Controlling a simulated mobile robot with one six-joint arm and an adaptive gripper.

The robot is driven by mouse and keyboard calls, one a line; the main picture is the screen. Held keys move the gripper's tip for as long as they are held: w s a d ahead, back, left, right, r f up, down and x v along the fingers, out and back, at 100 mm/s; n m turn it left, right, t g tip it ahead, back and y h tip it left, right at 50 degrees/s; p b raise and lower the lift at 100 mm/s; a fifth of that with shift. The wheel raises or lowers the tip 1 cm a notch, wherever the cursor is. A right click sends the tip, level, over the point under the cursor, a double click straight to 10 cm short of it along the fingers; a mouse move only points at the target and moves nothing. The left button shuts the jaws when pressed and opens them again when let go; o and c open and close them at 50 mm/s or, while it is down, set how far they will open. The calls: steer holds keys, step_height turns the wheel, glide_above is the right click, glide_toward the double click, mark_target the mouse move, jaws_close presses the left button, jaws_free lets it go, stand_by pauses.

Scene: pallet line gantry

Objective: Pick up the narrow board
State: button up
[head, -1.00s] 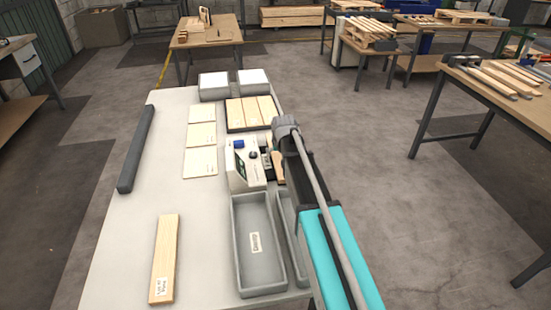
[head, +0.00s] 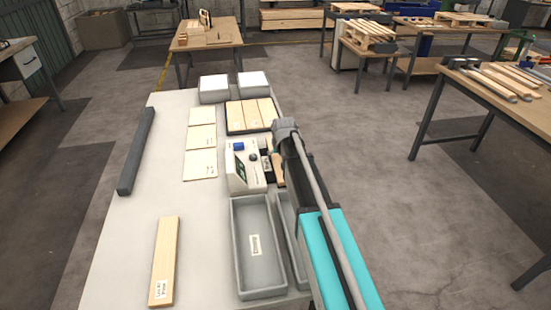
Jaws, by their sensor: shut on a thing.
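My gripper (head: 268,157) is just right of the white meter box, partly hidden behind my arm. It is shut on a narrow, light wooden board (head: 279,172), of which only a small piece shows between the box and my arm. Whether this board touches anything below cannot be told. Another light board (head: 165,255) with a paper label lies flat on the front left of the pale table. Several boards (head: 250,112) lie side by side in a dark tray behind the meter box.
The white meter box (head: 238,172) with a blue knob stands close to my gripper. A grey labelled bin (head: 240,240) is in front, with a second bin (head: 290,225) partly behind my arm. Flat pale sheets (head: 201,138) and a dark bar (head: 137,150) lie left. The table's middle left is clear.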

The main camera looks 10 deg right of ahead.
steer(key=shift+r, duration=0.1)
step_height(320, 180, up, 3)
steer(key=p, duration=0.3)
steer(key=shift+f, duration=0.2)
steer(key=s+d+r+p, duration=0.5)
steer(key=d+r+p, duration=0.5)
steer(key=d, duration=0.3)
steer(key=shift+r, duration=0.1)
stand_by(0.5)
steer(key=shift+d, duration=0.15)
